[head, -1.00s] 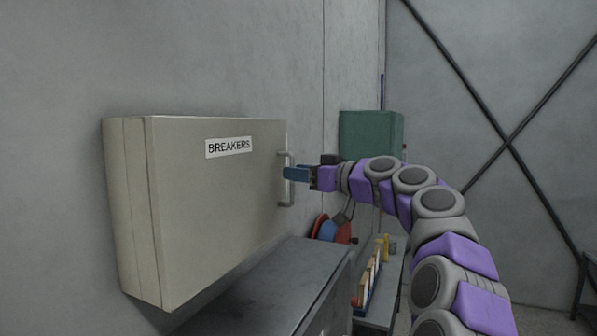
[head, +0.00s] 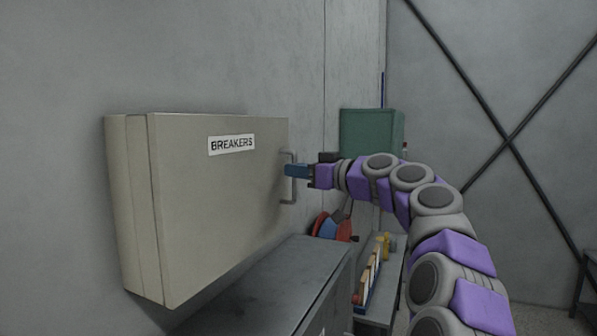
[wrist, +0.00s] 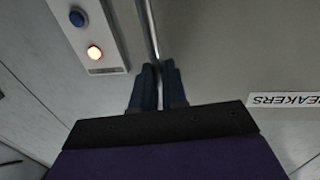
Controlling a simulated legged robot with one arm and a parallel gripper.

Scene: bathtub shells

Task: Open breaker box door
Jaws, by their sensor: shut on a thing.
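The beige breaker box (head: 215,205) is on the wall at the left, with a "BREAKERS" label (head: 232,144) on its front door. A grey bar handle (head: 290,190) stands upright near the door's right edge. My gripper (head: 290,171) is at the handle, its blue fingers shut around the bar. In the wrist view the two fingers (wrist: 159,88) close on the handle bar (wrist: 152,35), and part of the label (wrist: 290,100) shows at the right. The door looks closed or nearly so. The inside of the box is hidden.
A dark grey cabinet (head: 265,290) stands below the box. A green box (head: 371,134), a red and blue reel (head: 330,228) and a shelf of small items lie beyond.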

